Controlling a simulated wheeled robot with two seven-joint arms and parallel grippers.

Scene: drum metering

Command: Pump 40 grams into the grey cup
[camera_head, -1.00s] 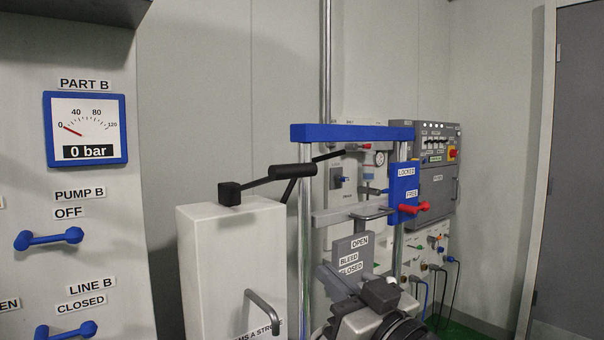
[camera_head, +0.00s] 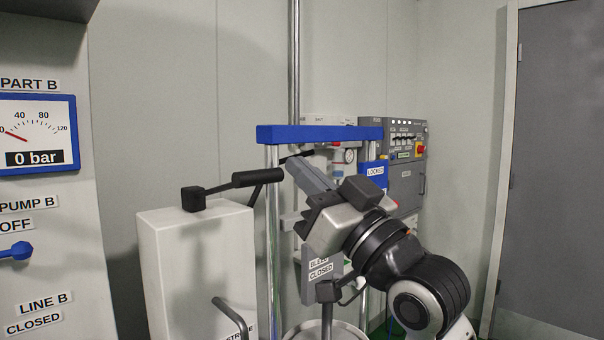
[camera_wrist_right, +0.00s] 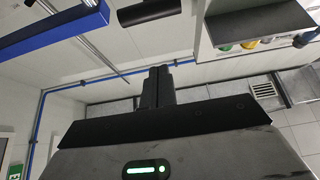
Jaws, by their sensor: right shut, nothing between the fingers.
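The white pump cabinet (camera_head: 195,265) stands left of centre in the head view. Its lever on top ends in a black cylindrical grip (camera_head: 258,178), which also shows at the top of the right wrist view (camera_wrist_right: 147,12). My right gripper (camera_head: 294,164) is shut and empty, its fingers pointing up and left. In the head view its tips appear just right of the black grip; the wrist view shows a gap between them. A label on the cabinet is partly hidden. I see no grey cup, and my left gripper is out of view.
A blue crossbeam (camera_head: 320,133) on metal posts stands behind my right arm. The PART B gauge (camera_head: 35,132) reads 0 bar on the left panel. A grey control box (camera_head: 406,180) is behind. A grey door (camera_head: 550,150) is at right.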

